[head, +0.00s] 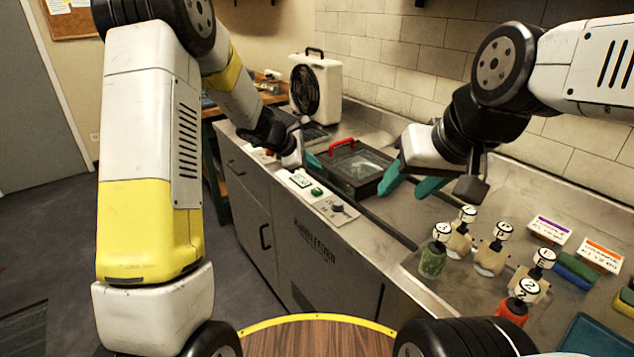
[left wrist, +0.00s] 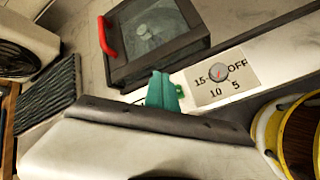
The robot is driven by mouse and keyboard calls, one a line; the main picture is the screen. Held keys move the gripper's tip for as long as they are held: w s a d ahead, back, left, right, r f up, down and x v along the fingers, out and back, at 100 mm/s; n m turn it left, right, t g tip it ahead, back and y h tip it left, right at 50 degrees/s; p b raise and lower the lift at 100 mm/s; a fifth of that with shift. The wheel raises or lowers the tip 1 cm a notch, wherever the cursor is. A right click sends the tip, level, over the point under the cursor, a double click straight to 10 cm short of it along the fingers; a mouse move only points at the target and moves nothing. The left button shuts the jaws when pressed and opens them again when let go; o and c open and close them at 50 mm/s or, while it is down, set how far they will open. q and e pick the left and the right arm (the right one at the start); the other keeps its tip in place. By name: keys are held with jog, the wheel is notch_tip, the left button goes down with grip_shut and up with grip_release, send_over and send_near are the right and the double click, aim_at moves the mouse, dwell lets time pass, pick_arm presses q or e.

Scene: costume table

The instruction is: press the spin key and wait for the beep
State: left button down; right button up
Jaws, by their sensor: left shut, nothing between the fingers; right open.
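A control strip (head: 325,205) on the counter's front edge carries a green key (head: 317,191), a white label (head: 300,180) and a dark dial (head: 337,208). I cannot read which key is marked spin. My left gripper (head: 313,161) is shut and empty, beyond the green key in the head view. In the left wrist view its teal fingers (left wrist: 163,91) partly cover the green key (left wrist: 180,90); the dial (left wrist: 218,72) shows OFF, 5, 10 and 15. A dark glass-lidded box (head: 355,175) with a red handle stands behind the strip. My right gripper (head: 411,181) is open and empty.
A white fan unit (head: 316,84) stands at the back left. Several bottles with lettered caps, including a green one (head: 433,259) and a red one (head: 512,308), stand at right.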

aim_at(314, 191)
pick_arm(q)
jog(key=shift+f, duration=2.45)
jog(key=shift+f, duration=0.1)
jog(key=shift+f, duration=0.3)
